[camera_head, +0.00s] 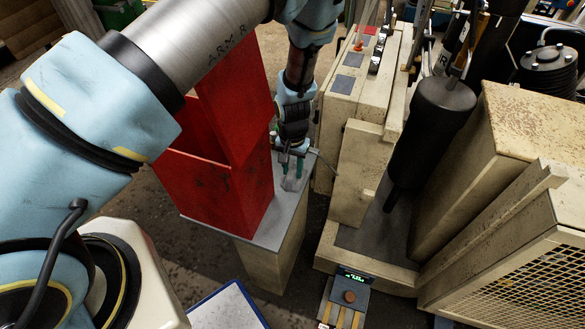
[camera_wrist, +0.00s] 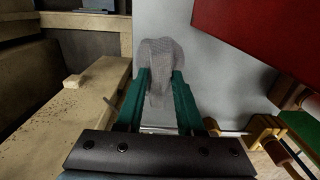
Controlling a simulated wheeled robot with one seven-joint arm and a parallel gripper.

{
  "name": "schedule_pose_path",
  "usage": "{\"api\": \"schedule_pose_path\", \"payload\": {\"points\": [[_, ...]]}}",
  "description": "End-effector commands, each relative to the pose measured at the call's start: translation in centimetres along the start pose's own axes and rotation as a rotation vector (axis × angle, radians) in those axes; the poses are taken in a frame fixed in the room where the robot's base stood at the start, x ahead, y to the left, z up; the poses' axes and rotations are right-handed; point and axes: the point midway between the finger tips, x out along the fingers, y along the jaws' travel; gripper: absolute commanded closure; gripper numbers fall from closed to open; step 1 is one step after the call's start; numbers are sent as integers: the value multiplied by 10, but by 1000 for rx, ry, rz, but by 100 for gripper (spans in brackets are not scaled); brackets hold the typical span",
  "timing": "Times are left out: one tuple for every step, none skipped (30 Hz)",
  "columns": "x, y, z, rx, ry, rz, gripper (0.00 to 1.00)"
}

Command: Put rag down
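The rag (camera_wrist: 160,60) is a small crumpled grey cloth. In the wrist view it shows at and between the green fingertips of my gripper (camera_wrist: 161,82), against a light grey surface. The fingers stand a little apart, with bunched cloth filling the space between their tips. In the head view my gripper (camera_head: 292,168) points down over the grey top of a beige stand (camera_head: 276,226), beside a red box. The rag (camera_head: 290,183) is a small grey patch below the fingers there. Whether its underside touches the surface I cannot tell.
The red box (camera_head: 212,185) stands open on the same stand, close left of my gripper. A beige machine cabinet (camera_head: 354,170) rises close on the right. A black cylinder (camera_head: 432,130) is further right. The stand's front strip is bare.

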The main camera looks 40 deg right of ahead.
Motion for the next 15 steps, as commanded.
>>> {"api": "schedule_pose_path", "payload": {"points": [[0, 0, 0, 0, 0, 0, 56], [0, 0, 0, 0, 0, 0, 53], [0, 0, 0, 0, 0, 0, 48], [0, 0, 0, 0, 0, 0, 45], [0, 0, 0, 0, 0, 0, 42], [-1, 0, 0, 0, 0, 0, 39], [-1, 0, 0, 0, 0, 0, 39], [-1, 0, 0, 0, 0, 0, 39], [-1, 0, 0, 0, 0, 0, 39], [-1, 0, 0, 0, 0, 0, 39], [-1, 0, 0, 0, 0, 0, 39], [-1, 0, 0, 0, 0, 0, 39], [-1, 0, 0, 0, 0, 0, 39], [-2, 0, 0, 0, 1, 0, 39], [-4, 0, 0, 0, 1, -1, 39]]}}
